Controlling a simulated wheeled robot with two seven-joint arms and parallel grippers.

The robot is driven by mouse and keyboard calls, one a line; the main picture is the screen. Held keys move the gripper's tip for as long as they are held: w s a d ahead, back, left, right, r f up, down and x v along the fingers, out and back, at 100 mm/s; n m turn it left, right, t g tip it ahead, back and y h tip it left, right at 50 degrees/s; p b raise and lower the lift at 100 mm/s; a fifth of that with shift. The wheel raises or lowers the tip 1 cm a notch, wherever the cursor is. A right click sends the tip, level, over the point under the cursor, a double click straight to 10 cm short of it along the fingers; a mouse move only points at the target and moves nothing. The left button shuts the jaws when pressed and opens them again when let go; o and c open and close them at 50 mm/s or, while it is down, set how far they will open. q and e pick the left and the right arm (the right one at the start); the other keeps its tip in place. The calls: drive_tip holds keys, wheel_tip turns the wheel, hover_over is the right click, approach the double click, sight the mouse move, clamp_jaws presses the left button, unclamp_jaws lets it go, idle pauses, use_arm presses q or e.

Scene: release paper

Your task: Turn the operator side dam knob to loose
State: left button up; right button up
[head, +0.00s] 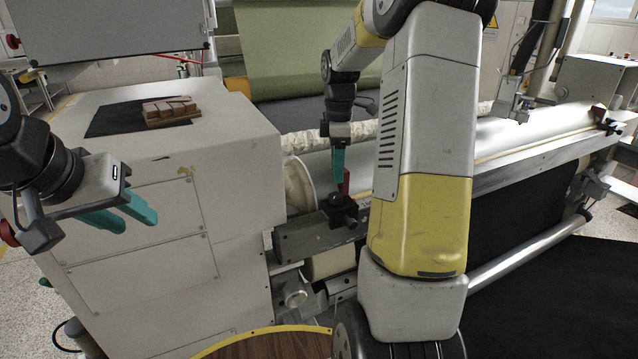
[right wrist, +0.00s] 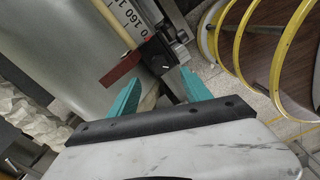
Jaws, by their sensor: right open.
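The operator side dam knob (head: 341,208) is a black fitting on the near end of the roller machine's rail, with a red plate (head: 346,182) standing beside it. In the right wrist view the knob (right wrist: 160,57) lies just beyond my fingertips, with the red plate (right wrist: 120,68) to its left. My right gripper (head: 338,172) points down just above the knob; its teal fingers (right wrist: 158,88) are apart with nothing between them. Whether a finger touches the knob is unclear. My left gripper (head: 130,216) is open and empty beside the white cabinet, far from the knob.
The white cabinet (head: 180,225) stands left of the knob, with brown blocks (head: 168,109) on a black sheet on top. The pale roller (head: 430,148) runs right to another dam (head: 604,118). A numbered scale (right wrist: 130,20) lies along the rail. My right arm hides the middle.

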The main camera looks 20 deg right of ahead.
sight(336, 195)
wheel_tip(336, 195, down, 8)
drive_tip(key=shift+r, duration=0.1)
idle(0.4)
drive_tip(key=shift+c, duration=0.5)
drive_tip(key=shift+w, duration=0.1)
clamp_jaws()
